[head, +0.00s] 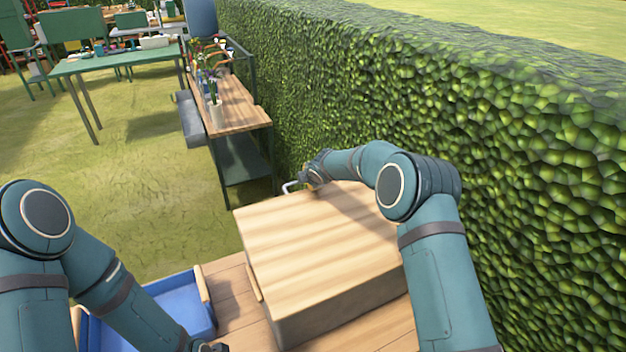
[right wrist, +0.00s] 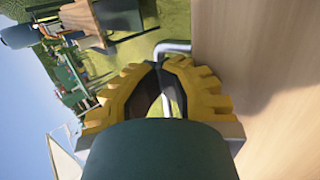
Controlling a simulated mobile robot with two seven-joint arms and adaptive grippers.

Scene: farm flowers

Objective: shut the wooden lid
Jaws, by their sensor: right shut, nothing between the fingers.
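A wooden box with a broad light wooden lid (head: 310,230) stands on the wooden table (head: 235,300), right of centre in the head view. Its darker side wall (head: 345,312) faces me; I cannot tell whether a gap lies under the lid. My right gripper (head: 300,184) is at the box's far left corner, beside a bent grey metal bar (head: 288,188). In the right wrist view the right gripper (right wrist: 165,68) has its yellow fingers together and empty, with the metal bar (right wrist: 172,47) close by and a wooden surface (right wrist: 265,80) to the right. My left gripper (head: 212,347) is mostly cut off at the bottom edge.
A blue tray (head: 185,300) with wooden handles is left of the box. A tall hedge (head: 420,110) runs close along the right. A wooden potting bench (head: 240,115) with plants stands beyond the box. A green table (head: 120,58) is farther left, with open grass before it.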

